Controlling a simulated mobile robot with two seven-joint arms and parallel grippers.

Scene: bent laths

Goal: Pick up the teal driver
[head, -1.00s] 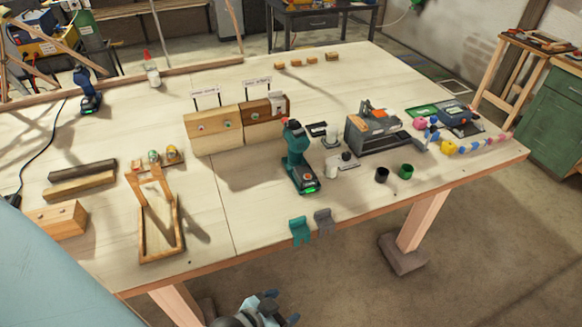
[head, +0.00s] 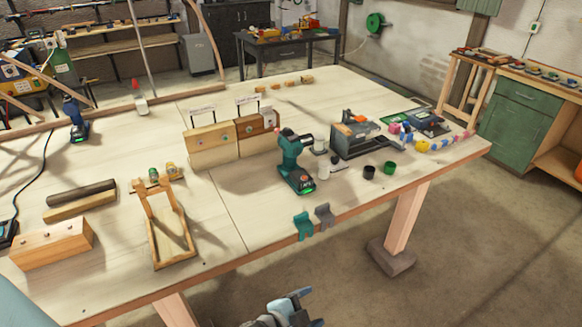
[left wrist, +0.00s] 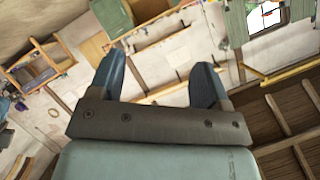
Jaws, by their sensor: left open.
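The teal driver (head: 291,155) stands upright on its battery base, near the middle of the workbench, with a green light at its foot. Its head points to the right, towards a small white-and-dark item. My left gripper (head: 300,307) shows at the bottom edge of the head view, low and in front of the bench, well apart from the driver. In the left wrist view the left gripper (left wrist: 157,78) has its two blue fingers spread with nothing between them. The driver is not visible there. My right gripper is not in view.
A darker blue driver (head: 74,118) stands at the bench's far left. Wooden blocks (head: 212,146) stand behind the teal driver and a grey machine (head: 356,136) to its right. A teal hook (head: 303,226) and a grey hook (head: 324,214) hang on the front edge. Bare tabletop lies left of the driver.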

